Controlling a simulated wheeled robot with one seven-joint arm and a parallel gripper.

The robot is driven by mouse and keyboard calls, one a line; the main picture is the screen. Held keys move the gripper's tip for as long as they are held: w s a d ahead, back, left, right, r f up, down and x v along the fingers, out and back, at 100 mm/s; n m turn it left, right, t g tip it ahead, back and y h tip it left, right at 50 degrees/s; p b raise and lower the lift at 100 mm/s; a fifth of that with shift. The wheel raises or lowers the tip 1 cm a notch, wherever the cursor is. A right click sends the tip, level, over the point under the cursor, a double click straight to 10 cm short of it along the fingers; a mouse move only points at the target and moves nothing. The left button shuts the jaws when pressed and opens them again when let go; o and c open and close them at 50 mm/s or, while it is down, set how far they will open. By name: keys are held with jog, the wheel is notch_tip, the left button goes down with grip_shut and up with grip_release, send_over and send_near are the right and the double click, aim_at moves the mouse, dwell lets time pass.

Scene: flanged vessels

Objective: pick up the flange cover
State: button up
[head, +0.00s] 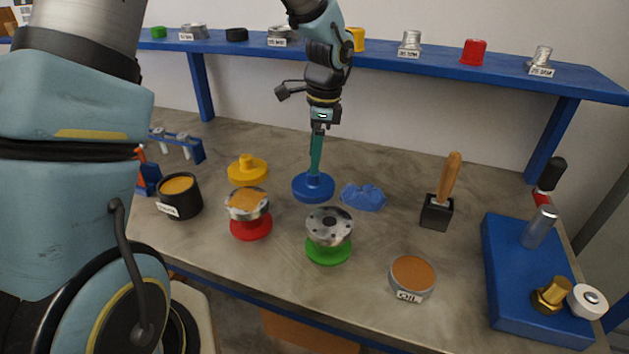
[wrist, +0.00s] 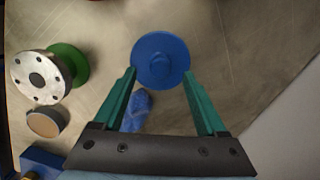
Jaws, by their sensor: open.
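A blue flange cover (head: 314,187), a round disc with a raised knob, lies flat on the bench. It also shows in the wrist view (wrist: 161,60), knob facing up. My gripper (head: 316,172) points down right over it. In the wrist view the two teal fingers of my gripper (wrist: 160,73) are apart, one on each side of the knob, with nothing held. I cannot tell how far the tips are above the disc. A yellow cover (head: 247,170) with a knob lies to the left.
A metal flanged vessel on a green base (head: 329,235) and one on a red base (head: 249,213) stand in front. A blue cloth (head: 363,196) lies right beside the blue cover. A brush (head: 440,200), an oil tin (head: 411,278) and a black pot (head: 180,196) stand around. A blue shelf (head: 450,62) runs behind.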

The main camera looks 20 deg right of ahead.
aim_at(313, 181)
notch_tip(313, 181, down, 5)
jog(key=shift+a+f+p, duration=0.1)
jog(key=shift+a+p, duration=0.05)
jog(key=shift+p, duration=0.7)
grip_shut()
